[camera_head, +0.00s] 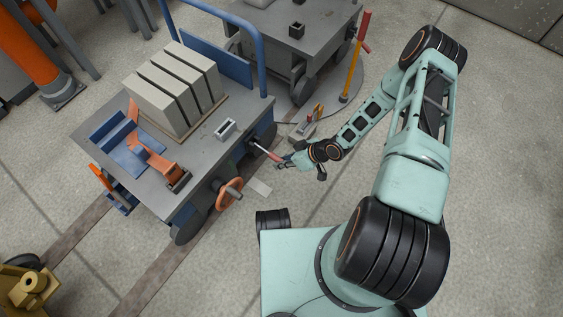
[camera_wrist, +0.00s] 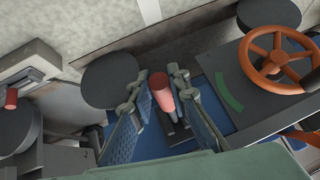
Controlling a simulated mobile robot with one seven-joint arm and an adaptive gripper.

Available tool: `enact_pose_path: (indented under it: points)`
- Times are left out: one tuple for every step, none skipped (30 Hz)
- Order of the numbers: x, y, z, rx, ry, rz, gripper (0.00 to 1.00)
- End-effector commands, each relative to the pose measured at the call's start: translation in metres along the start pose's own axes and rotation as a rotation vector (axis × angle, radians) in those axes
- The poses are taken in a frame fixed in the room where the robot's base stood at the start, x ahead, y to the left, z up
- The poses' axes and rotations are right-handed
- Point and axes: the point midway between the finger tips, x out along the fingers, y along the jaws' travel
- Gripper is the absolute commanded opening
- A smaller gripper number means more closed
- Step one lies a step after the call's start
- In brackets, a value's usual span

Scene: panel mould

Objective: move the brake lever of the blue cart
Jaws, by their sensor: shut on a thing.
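The blue cart (camera_head: 140,180) has a grey top and stands left of my arm. Its brake lever (camera_head: 268,153), a thin pale rod with a red grip, sticks out from the cart's near right side. My gripper (camera_head: 287,161) is at the outer end of this lever. In the wrist view, the red grip (camera_wrist: 162,95) of the lever lies between the two blue-padded fingers of my gripper (camera_wrist: 157,84), which is shut on it. A green arc (camera_wrist: 229,92) marks the dark plate right of the lever.
An orange handwheel (camera_head: 229,194) is on the cart's side near the lever; it also shows in the wrist view (camera_wrist: 276,60). Pale blocks (camera_head: 180,85) sit on the cart. A second grey cart (camera_head: 300,35) and a yellow-red post (camera_head: 354,60) stand behind.

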Motion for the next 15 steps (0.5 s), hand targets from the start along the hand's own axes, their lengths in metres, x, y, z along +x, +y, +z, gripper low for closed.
enact_pose_path:
  points:
    - [0.01, 0.003, 0.01, 0.001, 0.041, -0.003, 0.0]
    - [0.013, 0.003, 0.011, -0.004, 0.068, -0.006, 0.0]
    - [0.016, 0.004, 0.012, -0.011, 0.101, -0.008, 0.0]
    - [0.018, 0.004, 0.013, -0.016, 0.125, -0.013, 0.0]
    - [0.02, 0.005, 0.013, -0.021, 0.149, -0.014, 0.0]
    - [0.023, 0.005, 0.014, -0.026, 0.178, -0.018, 0.0]
    - [0.025, 0.005, 0.014, -0.031, 0.199, -0.02, 0.0]
    - [0.027, 0.006, 0.015, -0.035, 0.218, -0.022, 0.0]
    - [0.03, 0.006, 0.016, -0.039, 0.242, -0.025, 0.0]
    - [0.032, 0.006, 0.016, -0.043, 0.261, -0.027, 0.0]
    - [0.034, 0.007, 0.016, -0.045, 0.276, -0.028, 0.0]
    - [0.036, 0.007, 0.016, -0.05, 0.297, -0.031, 0.0]
    - [0.037, 0.007, 0.016, -0.053, 0.311, -0.032, 0.0]
    - [0.039, 0.007, 0.017, -0.056, 0.323, -0.034, 0.0]
    - [0.041, 0.008, 0.017, -0.058, 0.34, -0.035, 0.0]
